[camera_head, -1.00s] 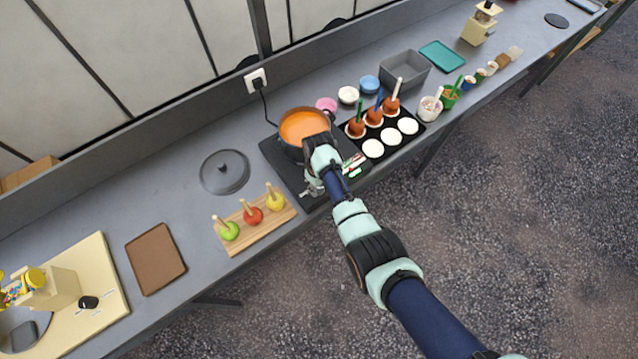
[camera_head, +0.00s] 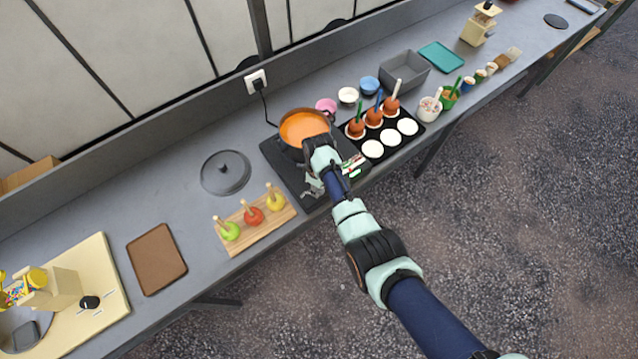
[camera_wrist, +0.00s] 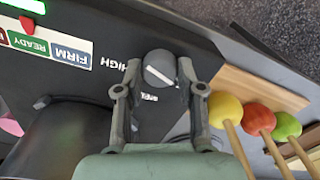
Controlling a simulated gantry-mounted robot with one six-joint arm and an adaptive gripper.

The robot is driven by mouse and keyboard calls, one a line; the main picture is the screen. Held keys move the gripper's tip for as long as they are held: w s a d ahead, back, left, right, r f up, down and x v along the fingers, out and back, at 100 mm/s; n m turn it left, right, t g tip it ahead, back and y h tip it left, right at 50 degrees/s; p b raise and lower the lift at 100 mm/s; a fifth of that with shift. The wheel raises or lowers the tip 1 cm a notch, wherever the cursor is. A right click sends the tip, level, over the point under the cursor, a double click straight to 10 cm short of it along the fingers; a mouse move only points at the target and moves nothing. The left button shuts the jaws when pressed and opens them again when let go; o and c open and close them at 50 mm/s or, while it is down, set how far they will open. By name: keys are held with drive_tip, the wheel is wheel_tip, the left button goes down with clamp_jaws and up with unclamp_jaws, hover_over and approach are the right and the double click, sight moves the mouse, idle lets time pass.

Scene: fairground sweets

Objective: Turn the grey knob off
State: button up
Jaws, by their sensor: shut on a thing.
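The grey knob (camera_wrist: 160,68) is round, with a white line on its face, and sits on the dark hob (camera_wrist: 95,65) in the wrist view. The line slants, and a HIGH label lies to the left of the knob. Another white label below it is too small and turned to read surely. My gripper (camera_wrist: 160,90) is shut on the knob, with one finger on each side. In the head view my gripper (camera_head: 314,184) is at the hob's front, and the knob is hidden there.
A pot of orange liquid (camera_head: 303,127) stands on the hob (camera_head: 282,165) behind my gripper. A rack of three apples on sticks (camera_head: 257,231) is close on the left. A black tray (camera_head: 416,141) with dipped apples is on the right. A pot lid (camera_head: 225,173) lies further left.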

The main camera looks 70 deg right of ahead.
drive_tip(key=o, duration=1.1)
drive_tip(key=shift+o, duration=0.2)
drive_tip(key=shift+r, duration=0.1)
wheel_tip(320, 180, up, 12)
